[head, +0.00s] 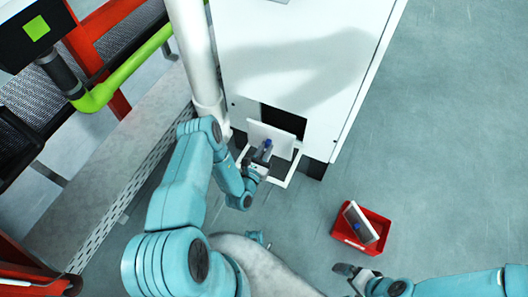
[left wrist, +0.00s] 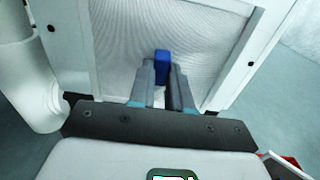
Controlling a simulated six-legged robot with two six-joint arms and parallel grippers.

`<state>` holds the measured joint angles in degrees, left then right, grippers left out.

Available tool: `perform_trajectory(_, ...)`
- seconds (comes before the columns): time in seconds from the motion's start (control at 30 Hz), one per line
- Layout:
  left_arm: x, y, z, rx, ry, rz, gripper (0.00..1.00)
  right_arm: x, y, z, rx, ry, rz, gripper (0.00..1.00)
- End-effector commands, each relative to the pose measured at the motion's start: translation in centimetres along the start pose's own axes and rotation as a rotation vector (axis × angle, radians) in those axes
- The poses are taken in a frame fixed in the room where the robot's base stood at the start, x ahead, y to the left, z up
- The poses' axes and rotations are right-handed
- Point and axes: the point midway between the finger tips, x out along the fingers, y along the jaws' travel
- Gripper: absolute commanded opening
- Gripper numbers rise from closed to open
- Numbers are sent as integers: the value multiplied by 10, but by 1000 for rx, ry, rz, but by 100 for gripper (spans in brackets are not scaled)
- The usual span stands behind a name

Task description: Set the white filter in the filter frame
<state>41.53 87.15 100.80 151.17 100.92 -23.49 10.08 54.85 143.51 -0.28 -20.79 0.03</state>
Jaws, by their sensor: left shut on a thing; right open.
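The white filter (head: 271,135) is a flat white panel, held tilted by my left gripper (head: 263,157) in front of the low dark opening in the white cabinet. In the left wrist view the fingers (left wrist: 162,88) are shut on its blue tab (left wrist: 162,65), and its fine mesh face (left wrist: 150,28) fills the middle. The white filter frame (head: 293,168) stands out at the cabinet's foot around the filter's lower part; its side bar shows in the left wrist view (left wrist: 253,50). Whether the filter touches the frame is unclear. My right gripper (head: 350,278) is open and empty near the red bin.
A red bin (head: 345,237) on the floor holds a greyish panel with a blue tab (head: 362,222). The white cabinet (head: 290,60) rises behind the frame, with a pale vertical pipe (head: 195,50) at its left. A mesh belt (head: 30,105) runs further left. The right floor is clear.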

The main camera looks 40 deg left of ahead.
Motion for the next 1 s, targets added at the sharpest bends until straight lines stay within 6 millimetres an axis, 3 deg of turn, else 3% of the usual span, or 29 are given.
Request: perform_trajectory(1.0, 84, -1, -36, -1, -4, -1, 0, 63, 25, -5, 10, 9, 1, 100)
